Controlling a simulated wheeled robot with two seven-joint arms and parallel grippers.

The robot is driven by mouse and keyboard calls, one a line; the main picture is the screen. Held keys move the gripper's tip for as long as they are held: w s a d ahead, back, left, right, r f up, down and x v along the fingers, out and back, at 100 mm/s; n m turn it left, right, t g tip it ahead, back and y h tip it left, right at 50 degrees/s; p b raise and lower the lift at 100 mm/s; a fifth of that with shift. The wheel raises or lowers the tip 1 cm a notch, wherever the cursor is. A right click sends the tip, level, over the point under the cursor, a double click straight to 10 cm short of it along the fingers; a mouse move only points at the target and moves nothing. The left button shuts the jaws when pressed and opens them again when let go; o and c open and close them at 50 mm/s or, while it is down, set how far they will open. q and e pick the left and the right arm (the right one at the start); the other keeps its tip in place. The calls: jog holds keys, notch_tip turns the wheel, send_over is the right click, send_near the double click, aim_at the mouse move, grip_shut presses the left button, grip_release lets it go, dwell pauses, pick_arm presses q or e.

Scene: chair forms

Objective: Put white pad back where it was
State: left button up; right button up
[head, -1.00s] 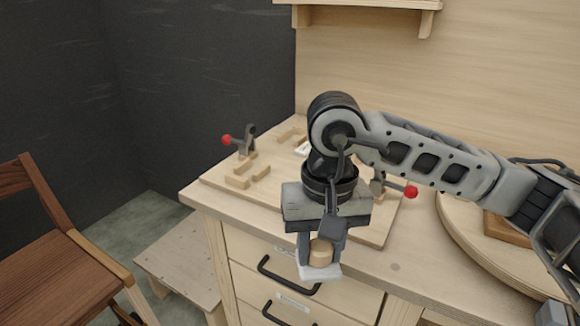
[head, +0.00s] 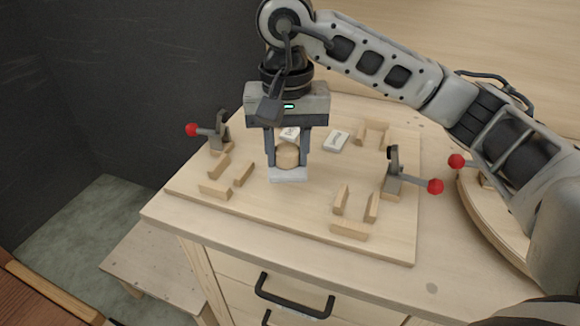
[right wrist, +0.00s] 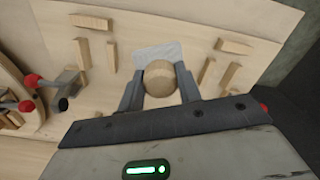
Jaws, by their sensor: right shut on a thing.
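A white pad (head: 288,173) with a round wooden knob (head: 287,154) on top hangs from my right gripper (head: 288,150). The fingers are shut on the knob, one on each side. The pad is below the fingertips, over the middle of the wooden board (head: 300,215); I cannot tell whether it touches the board. In the right wrist view the knob (right wrist: 160,78) is between the fingers (right wrist: 159,84), with the white pad (right wrist: 157,54) beyond it. Two white labelled pieces (head: 336,140) (head: 289,134) lie on the board behind. My left gripper is not in view.
Small wooden blocks form open corners on the board, at left (head: 215,190), front right (head: 350,229) and back (head: 373,133). Red-tipped clamps stand at left (head: 217,132) and right (head: 396,180). A round wooden disc (head: 480,215) is at right.

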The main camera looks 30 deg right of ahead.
aim_at(290, 155)
jog(key=f, duration=0.1)
jog(key=w+d+f, duration=0.1)
jog(key=w+f, duration=0.1)
jog(key=shift+w+d+f, duration=0.2)
jog(key=shift+d+f, duration=0.05)
jog(key=shift+d, duration=0.15)
jog(key=f, duration=0.1)
jog(key=f+p, duration=0.1)
jog(key=f, duration=0.1)
jog(key=shift+w+d+f, duration=0.1)
jog(key=shift+w+d, duration=0.1)
jog(key=shift+f, duration=0.25)
jog(key=shift+f, duration=0.25)
jog(key=o, duration=0.9)
jog(key=shift+r, duration=0.1)
